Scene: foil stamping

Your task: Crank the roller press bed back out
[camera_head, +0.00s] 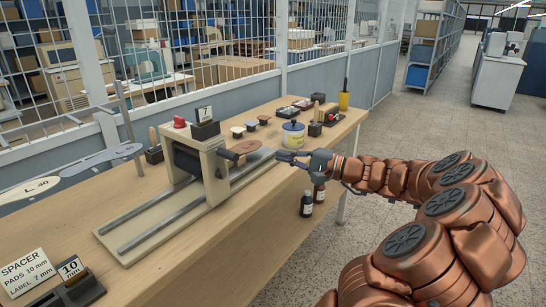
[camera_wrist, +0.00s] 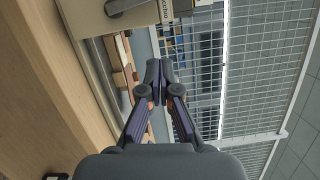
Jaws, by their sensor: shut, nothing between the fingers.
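The roller press (camera_head: 207,172) stands on the wooden bench, with a cream frame and a dark roller. A dark crank handle (camera_head: 228,155) juts from the frame's right side; a dark lever on the press also shows at the top of the wrist view (camera_wrist: 125,6). The flat grey bed (camera_head: 254,165) shows on the far right side of the frame, partly hidden. My gripper (camera_head: 281,157) is shut and empty, right of the press and apart from the crank. Its closed fingertips show in the wrist view (camera_wrist: 160,68).
Stamps, a yellow cup (camera_head: 344,100) and small trays line the back. A spacer sign (camera_head: 27,272) stands front left. A wire mesh partition is behind.

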